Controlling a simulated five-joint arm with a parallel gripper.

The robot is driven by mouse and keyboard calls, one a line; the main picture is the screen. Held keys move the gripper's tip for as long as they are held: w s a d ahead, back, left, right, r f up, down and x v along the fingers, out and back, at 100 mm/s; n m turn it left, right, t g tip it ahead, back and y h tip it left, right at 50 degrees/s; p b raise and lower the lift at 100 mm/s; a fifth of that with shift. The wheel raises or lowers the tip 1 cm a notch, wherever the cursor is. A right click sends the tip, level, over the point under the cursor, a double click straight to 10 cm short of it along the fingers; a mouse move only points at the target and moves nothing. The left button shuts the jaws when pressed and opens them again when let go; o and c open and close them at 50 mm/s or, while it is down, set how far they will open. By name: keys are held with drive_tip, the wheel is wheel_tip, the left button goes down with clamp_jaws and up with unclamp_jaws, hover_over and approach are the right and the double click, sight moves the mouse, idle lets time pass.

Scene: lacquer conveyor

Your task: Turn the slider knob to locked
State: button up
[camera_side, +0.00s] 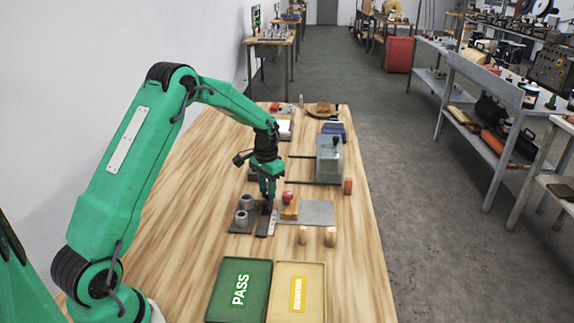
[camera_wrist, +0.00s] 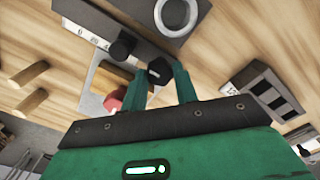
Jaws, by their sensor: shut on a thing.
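The slider is a narrow grey plate with scale marks (camera_wrist: 97,38) in the wrist view; it also shows below my gripper in the side view (camera_side: 263,226). A round black knob (camera_wrist: 122,46) stands on it. A black six-sided knob (camera_wrist: 159,69) sits at the slider's end, between my fingertips. My gripper (camera_wrist: 160,77) is shut on this six-sided knob, pointing down; it also shows in the side view (camera_side: 267,208), where the arm hides the knob. I cannot read a locked mark or the knob's turn angle.
A dark plate with grey cylinders (camera_side: 243,212) stands close left of my gripper. A red-topped wooden block (camera_side: 289,210) is close right, beside a grey plate (camera_side: 318,212).

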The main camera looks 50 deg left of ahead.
sight(267, 191)
drive_tip(key=shift+r, duration=0.1)
idle(0.4)
drive_tip(key=o, duration=1)
wheel_tip(267, 191, up, 7)
drive_tip(key=shift+r, duration=0.4)
drive_tip(key=shift+d+r, duration=0.1)
